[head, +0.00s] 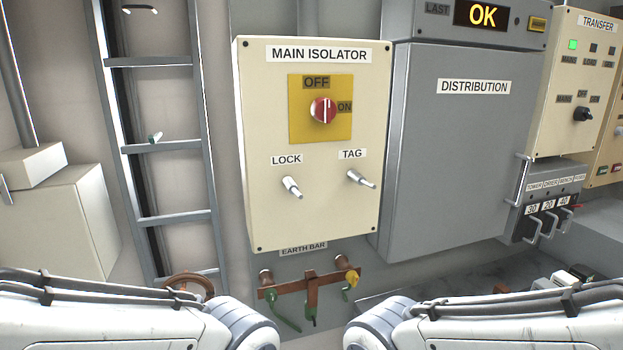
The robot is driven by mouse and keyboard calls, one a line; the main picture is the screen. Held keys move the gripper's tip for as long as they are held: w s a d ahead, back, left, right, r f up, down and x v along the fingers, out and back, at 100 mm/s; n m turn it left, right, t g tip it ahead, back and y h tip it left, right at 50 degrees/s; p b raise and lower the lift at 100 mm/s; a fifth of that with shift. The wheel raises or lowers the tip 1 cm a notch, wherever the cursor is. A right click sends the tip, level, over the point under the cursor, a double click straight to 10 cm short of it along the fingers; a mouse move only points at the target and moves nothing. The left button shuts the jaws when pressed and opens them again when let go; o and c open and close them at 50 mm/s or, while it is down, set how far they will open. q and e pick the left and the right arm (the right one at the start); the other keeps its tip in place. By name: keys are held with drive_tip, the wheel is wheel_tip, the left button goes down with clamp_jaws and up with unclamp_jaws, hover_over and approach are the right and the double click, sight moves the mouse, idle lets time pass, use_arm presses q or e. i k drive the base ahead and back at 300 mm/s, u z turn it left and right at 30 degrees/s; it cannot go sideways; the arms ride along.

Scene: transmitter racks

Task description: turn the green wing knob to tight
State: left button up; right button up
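The copper-brown earth bar (310,283) is below the cream main isolator panel, low in the middle of the head view. My two arms cross the bottom of the picture, short of the bar. Neither gripper shows.
The main isolator panel (262,215) has a red switch (323,110) and two metal pegs. A grey distribution cabinet (450,160) is to its right. A brown ring (190,284) is low left.

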sight(271, 295)
drive_tip(key=u, duration=2.15)
drive_tip(key=k, duration=0.7)
drive_tip(key=z, duration=1.55)
